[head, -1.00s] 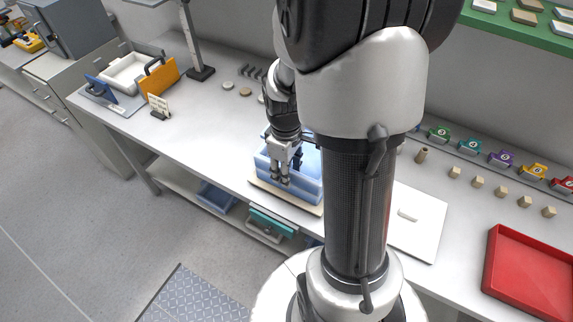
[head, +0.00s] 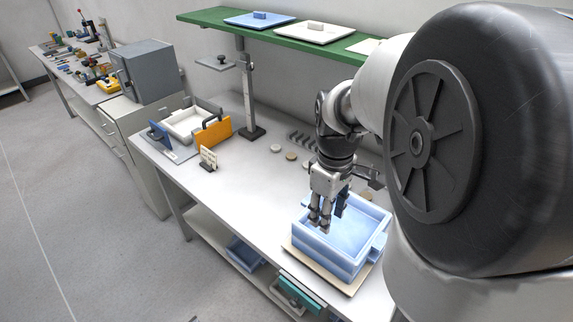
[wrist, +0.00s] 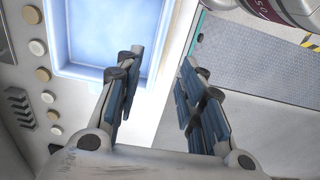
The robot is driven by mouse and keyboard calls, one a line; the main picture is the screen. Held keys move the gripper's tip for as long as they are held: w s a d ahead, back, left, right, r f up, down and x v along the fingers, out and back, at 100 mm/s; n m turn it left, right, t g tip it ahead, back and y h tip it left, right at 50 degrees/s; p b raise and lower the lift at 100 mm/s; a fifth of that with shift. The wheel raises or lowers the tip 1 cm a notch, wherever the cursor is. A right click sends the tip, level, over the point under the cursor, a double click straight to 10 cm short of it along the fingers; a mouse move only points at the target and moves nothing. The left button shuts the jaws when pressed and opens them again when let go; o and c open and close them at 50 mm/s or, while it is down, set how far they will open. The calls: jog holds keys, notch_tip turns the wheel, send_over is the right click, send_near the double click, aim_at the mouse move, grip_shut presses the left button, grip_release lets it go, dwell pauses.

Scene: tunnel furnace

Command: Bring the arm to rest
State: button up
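My gripper (head: 326,216) hangs from my arm, fingers down, over the near-left part of a light blue tray (head: 360,266) on the white workbench. In the wrist view my gripper (wrist: 160,92) shows two blue-padded fingers spread well apart with nothing between them. The tray (wrist: 88,72) lies beyond the left finger there, and the bench edge and floor show past the right finger. The tray looks empty where I can see into it. My upper arm hides the right side of the head view.
A grey box-shaped unit (head: 147,70) stands at the back left. A white bin (head: 188,124), an orange panel (head: 213,134) and a stand (head: 249,100) are on the bench. A green shelf (head: 215,17) runs above. Small round discs (head: 291,156) lie behind the tray. Floor at left is clear.

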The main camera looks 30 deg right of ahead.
jog(key=s+a+r+m+t, duration=0.2)
jog(key=s+a+r, duration=0.1)
jog(key=s+a, duration=0.2)
jog(key=s+a+r+m+t, duration=0.2)
jog(key=s+a+r, duration=0.2)
jog(key=a, duration=0.6)
jog(key=shift+s+r+t, duration=0.2)
jog(key=shift+s+t, duration=0.1)
jog(key=shift+s, duration=0.7)
jog(key=shift+d, duration=0.15)
